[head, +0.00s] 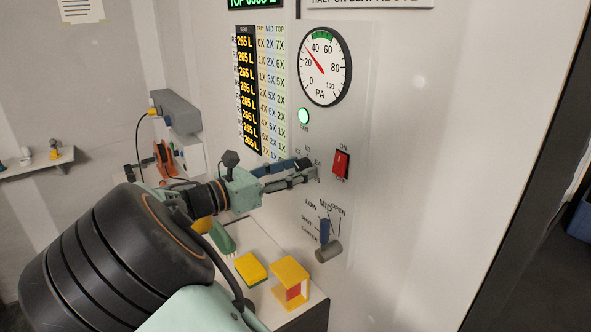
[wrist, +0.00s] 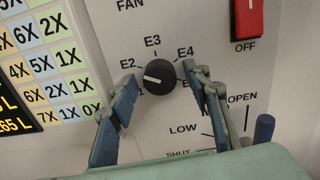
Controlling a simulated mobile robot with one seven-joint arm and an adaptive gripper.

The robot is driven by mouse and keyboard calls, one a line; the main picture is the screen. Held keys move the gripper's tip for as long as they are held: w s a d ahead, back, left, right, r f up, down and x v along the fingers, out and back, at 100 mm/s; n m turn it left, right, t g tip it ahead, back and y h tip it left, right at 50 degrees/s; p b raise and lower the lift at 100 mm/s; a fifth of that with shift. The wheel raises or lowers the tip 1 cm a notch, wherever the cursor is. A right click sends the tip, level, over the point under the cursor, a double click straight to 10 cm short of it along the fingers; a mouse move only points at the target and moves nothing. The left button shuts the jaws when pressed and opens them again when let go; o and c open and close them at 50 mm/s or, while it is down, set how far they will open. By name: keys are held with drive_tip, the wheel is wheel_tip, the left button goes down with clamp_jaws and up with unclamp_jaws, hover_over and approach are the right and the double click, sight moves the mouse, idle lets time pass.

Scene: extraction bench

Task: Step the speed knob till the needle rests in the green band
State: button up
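The speed knob (wrist: 160,77) is black and round with a white pointer mark, on the wall panel in the wrist view. Its mark points left, roughly toward E2; the E1 label is mostly hidden. My gripper (wrist: 160,82) is open, one finger on each side of the knob, with small gaps visible. In the head view my gripper (head: 308,171) reaches the panel and largely covers the knob. The round PA gauge (head: 325,66) is above. Its red needle points up-left, between 20 and 40, left of the green band (head: 322,36) at the top.
A blue damper lever (head: 324,231) with a grey cylinder end projects below, near MID.

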drive_tip(key=c, duration=1)
drive_tip(key=shift+m, duration=0.3)
drive_tip(key=m+b, duration=0.1)
drive_tip(key=m, duration=0.1)
drive_tip(key=shift+f+m, duration=0.1)
drive_tip(key=shift+m, duration=0.3)
drive_tip(key=m+b, duration=0.2)
drive_tip(key=m, duration=0.1)
drive_tip(key=shift+f+m+b, duration=0.1)
drive_tip(key=shift+m+b, duration=0.2)
drive_tip(key=shift+b, duration=0.05)
drive_tip(key=m+b, duration=0.3)
drive_tip(key=m, duration=0.1)
drive_tip(key=shift+m+b, duration=0.3)
drive_tip(key=shift+m, duration=0.1)
drive_tip(key=shift+r, duration=0.2)
drive_tip(key=o, duration=1.2)
drive_tip(key=shift+c, duration=0.2)
